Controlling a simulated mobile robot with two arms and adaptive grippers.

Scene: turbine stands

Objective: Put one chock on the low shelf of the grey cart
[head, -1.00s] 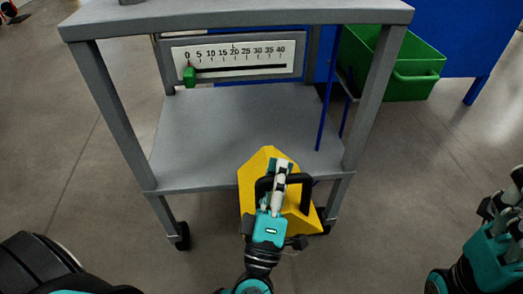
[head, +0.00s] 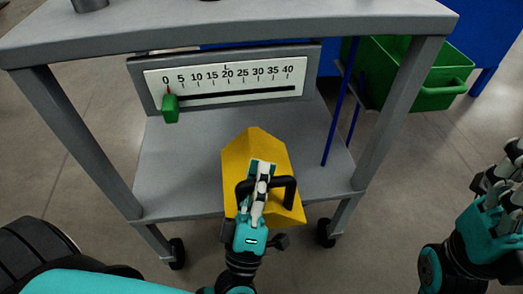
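The yellow chock (head: 252,151) has a black handle on its near side. My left gripper (head: 262,178) is shut on that handle and holds the chock at the front edge of the cart's low shelf. The chock's far part overlaps the low shelf (head: 180,160) in the picture; I cannot tell whether it touches it. The grey cart (head: 250,30) stands in front of me, with its top board above the low shelf. My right gripper (head: 500,170) is at the right edge, away from the cart, partly cut off; its fingers are unclear.
A scale panel (head: 225,83) with a green slider (head: 169,108) hangs at the back, above the low shelf. Blue rods (head: 340,100) stand at the shelf's right side. A green bin (head: 440,75) is beyond the cart's right leg. The shelf looks bare left of the chock.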

